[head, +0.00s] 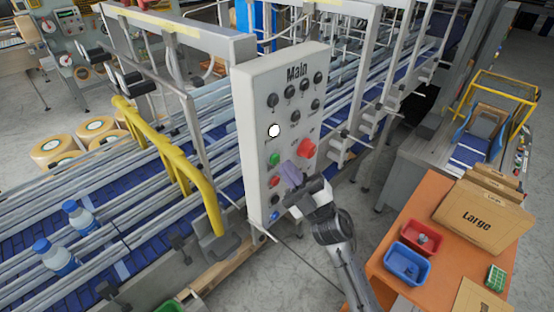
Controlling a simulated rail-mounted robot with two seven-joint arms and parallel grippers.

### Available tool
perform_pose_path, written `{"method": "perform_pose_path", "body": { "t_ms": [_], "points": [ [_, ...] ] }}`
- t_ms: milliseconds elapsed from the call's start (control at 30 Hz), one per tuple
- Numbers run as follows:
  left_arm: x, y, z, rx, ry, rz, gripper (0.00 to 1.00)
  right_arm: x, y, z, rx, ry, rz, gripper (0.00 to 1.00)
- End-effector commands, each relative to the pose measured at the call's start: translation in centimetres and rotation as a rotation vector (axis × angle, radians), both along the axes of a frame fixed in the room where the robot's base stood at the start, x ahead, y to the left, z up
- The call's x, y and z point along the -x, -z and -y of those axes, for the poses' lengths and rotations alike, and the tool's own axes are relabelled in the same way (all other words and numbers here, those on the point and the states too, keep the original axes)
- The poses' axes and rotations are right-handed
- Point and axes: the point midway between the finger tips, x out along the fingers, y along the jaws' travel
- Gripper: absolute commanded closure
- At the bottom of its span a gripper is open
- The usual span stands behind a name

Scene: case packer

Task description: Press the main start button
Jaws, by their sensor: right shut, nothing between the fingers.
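The grey control panel (258,95) marked "Main" stands upright in the middle of the head view. Its left column holds a white button (274,130), a green button (274,160) and a red button (274,182). A larger red button (307,148) sits to their right, with several black knobs above. The labels by the buttons are too small to read. My right gripper (289,168) is shut and empty in front of the panel's lower half, just right of the green button. I cannot tell whether it touches the panel. My left gripper is out of view.
Blue conveyors with metal rails run behind the panel, and bottles (80,217) stand on the left one. A yellow guard bar (180,160) is left of the panel. An orange table (432,212) with boxes and bins stands at the right.

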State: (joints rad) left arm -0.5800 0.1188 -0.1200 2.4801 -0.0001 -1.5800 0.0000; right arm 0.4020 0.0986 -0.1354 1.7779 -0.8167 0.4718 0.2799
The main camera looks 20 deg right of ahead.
Motion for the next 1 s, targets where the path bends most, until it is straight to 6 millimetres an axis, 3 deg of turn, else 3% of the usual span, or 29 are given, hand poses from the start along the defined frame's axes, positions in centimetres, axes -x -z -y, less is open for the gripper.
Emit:
{"method": "perform_pose_path", "body": {
  "t_ms": [1000],
  "points": [
    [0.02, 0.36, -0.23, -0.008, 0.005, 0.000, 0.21, -0.87, 0.02, -0.54, -0.001, -0.001, 0.000, 1.00]
  ]
}}
